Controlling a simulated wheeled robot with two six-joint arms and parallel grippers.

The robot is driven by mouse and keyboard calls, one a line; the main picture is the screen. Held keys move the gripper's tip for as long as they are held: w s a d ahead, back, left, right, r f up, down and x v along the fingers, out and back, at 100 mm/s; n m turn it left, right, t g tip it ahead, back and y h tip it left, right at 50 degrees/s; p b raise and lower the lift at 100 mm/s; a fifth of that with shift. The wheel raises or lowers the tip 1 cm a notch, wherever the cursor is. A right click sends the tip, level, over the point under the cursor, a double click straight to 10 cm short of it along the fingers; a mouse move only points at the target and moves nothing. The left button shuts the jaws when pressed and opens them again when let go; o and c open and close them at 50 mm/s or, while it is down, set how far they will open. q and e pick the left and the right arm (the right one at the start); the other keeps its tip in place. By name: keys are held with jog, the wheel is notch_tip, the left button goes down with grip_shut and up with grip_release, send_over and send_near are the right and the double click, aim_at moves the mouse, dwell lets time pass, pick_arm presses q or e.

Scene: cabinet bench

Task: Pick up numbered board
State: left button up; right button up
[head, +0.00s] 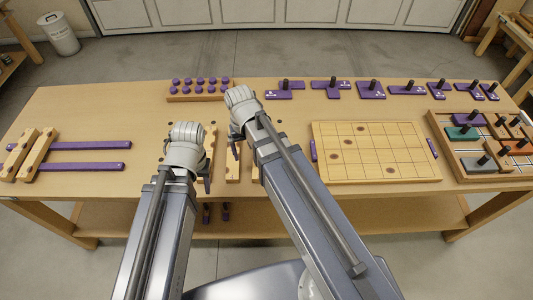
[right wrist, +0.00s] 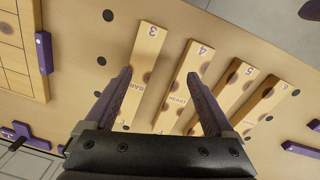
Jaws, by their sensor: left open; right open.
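Numbered boards of light wood lie side by side on the bench. In the right wrist view, board 3 (right wrist: 145,70) lies by the left finger and board 4 (right wrist: 181,98) lies between the finger lines. Board 5 (right wrist: 228,90) and board 6 (right wrist: 264,102) lie to the right. My right gripper (right wrist: 160,74) is open and empty above boards 3 and 4. In the head view, my right gripper (head: 241,112) and left gripper (head: 187,150) partly hide the boards (head: 232,168). The left gripper is open and its fingers are mostly hidden.
A grid board (head: 375,150) lies right of the boards. A rack of purple knobs (head: 199,90) stands behind them. Purple handled pieces (head: 370,88) line the back right. A wooden tray (head: 455,165) is at the right. Purple bars (head: 85,166) with wooden blocks lie left.

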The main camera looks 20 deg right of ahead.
jog(key=w+d+m, duration=0.1)
jog(key=w+d, duration=0.1)
jog(key=w+d+m, duration=0.1)
jog(key=w+d, duration=0.1)
jog(key=w+d+f+m, duration=0.1)
jog(key=w, duration=0.1)
jog(key=shift+d+y+b, duration=0.3)
jog(key=shift+d, duration=0.1)
jog(key=shift+f+b, duration=1.3)
jog(key=shift+f, duration=0.05)
jog(key=shift+a+f, duration=0.1)
jog(key=shift+f, duration=0.05)
jog(key=f+b, duration=0.5)
jog(key=shift+w+a, duration=0.1)
jog(key=shift+a, duration=0.1)
grip_shut()
